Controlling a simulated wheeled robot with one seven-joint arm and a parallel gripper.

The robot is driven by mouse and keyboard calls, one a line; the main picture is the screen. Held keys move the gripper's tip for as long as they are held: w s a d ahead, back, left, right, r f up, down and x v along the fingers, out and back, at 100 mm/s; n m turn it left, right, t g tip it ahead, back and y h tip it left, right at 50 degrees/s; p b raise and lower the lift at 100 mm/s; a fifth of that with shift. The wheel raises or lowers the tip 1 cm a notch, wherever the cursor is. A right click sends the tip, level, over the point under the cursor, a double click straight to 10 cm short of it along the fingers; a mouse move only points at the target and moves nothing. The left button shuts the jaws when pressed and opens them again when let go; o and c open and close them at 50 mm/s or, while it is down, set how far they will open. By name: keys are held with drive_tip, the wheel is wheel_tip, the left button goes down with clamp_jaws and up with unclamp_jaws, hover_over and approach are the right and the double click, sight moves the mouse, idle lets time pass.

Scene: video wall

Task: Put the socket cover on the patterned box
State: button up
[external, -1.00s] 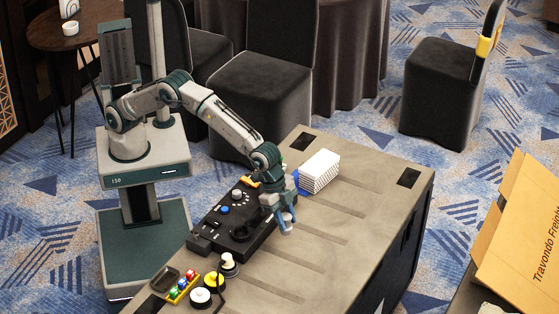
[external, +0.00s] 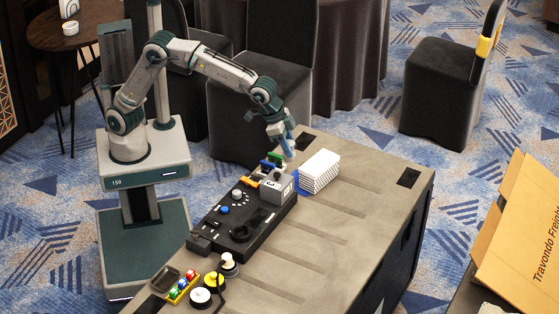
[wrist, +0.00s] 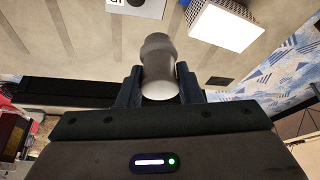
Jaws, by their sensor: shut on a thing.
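My gripper (external: 288,148) is shut on a grey, stepped cylindrical piece, which I take to be the socket cover (wrist: 158,68). In the wrist view the cover sits between my two blue fingers, its narrower end pointing away from my wrist. In the external view it is small and mostly hidden by the fingers. The patterned box (external: 318,173) is white with dark-striped sides and lies on the grey case top. It also shows in the wrist view (wrist: 226,28), right of the cover. My gripper is up and left of the box, apart from it. The box's top is bare.
A black control panel (external: 226,232) lies left of the box. A grey marked block (external: 278,190) sits at its far end, near small green and blue items (external: 269,163). A blue item (external: 302,182) touches the patterned box's left side. The case top right of these is clear.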

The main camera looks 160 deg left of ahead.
drive_tip(key=s+a+n, duration=0.1)
drive_tip(key=s+a, duration=0.1)
drive_tip(key=s, duration=0.3)
hover_over(311, 159)
wheel_tip(311, 159, down, 6)
drive_tip(key=shift+w+a+f+p, duration=0.15)
drive_tip(key=shift+f+p, duration=0.2)
drive_tip(key=shift+f, duration=1.65)
drive_tip(key=o, duration=0.9)
drive_tip(key=shift+o, duration=0.2)
drive_tip(key=shift+r, duration=0.4)
drive_tip(key=v, duration=1.1)
drive_tip(key=shift+d+r, duration=0.15)
drive_tip(key=shift+d, duration=0.2)
drive_tip(key=shift+w, duration=0.1)
